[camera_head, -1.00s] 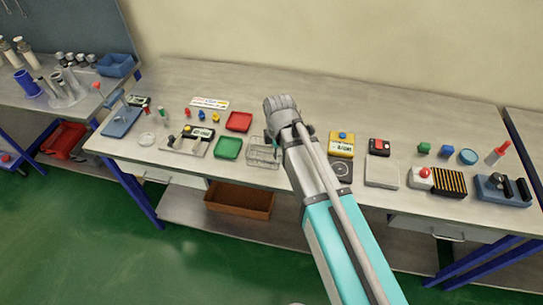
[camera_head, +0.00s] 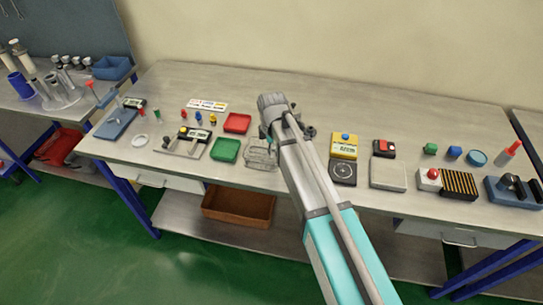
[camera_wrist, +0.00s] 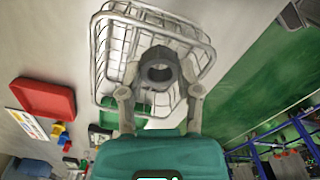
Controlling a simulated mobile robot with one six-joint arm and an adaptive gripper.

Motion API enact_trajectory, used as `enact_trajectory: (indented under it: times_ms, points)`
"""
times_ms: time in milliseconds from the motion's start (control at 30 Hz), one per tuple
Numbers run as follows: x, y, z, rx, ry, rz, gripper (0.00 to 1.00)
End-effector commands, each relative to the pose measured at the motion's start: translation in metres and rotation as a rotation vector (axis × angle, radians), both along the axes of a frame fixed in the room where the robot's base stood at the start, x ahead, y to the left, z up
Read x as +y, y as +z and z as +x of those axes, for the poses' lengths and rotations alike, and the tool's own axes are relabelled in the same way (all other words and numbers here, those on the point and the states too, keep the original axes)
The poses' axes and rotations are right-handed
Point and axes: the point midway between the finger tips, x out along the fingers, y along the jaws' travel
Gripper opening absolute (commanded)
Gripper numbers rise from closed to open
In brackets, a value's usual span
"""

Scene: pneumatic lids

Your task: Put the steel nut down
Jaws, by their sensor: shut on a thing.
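My gripper (camera_wrist: 160,90) is shut on the steel nut (camera_wrist: 159,73), a dark grey ring with a round hole, held between the fingertips in the wrist view. A wire basket (camera_wrist: 104,48) lies beyond the nut in that view, so the nut appears over the basket; I cannot tell the height between them. In the head view the wire basket (camera_head: 262,160) stands on the bench, just left of my arm.
A green tray (camera_head: 226,150) is left of the basket, with a red tray (camera_head: 237,123) behind it. A yellow box (camera_head: 344,145) and a dark scale-like plate (camera_head: 343,173) stand right of my arm. The bench back (camera_head: 350,108) is clear.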

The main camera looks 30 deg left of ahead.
Motion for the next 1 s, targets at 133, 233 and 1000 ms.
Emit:
enact_trajectory:
  times_ms: [133,233,1000]
  points:
    - [0.000,0.000,0.000,0.000,0.000,0.000,0.00]
    - [0.000,-0.001,0.001,0.000,0.000,0.000,0.00]
    - [0.005,-0.040,0.006,0.000,0.000,0.000,0.00]
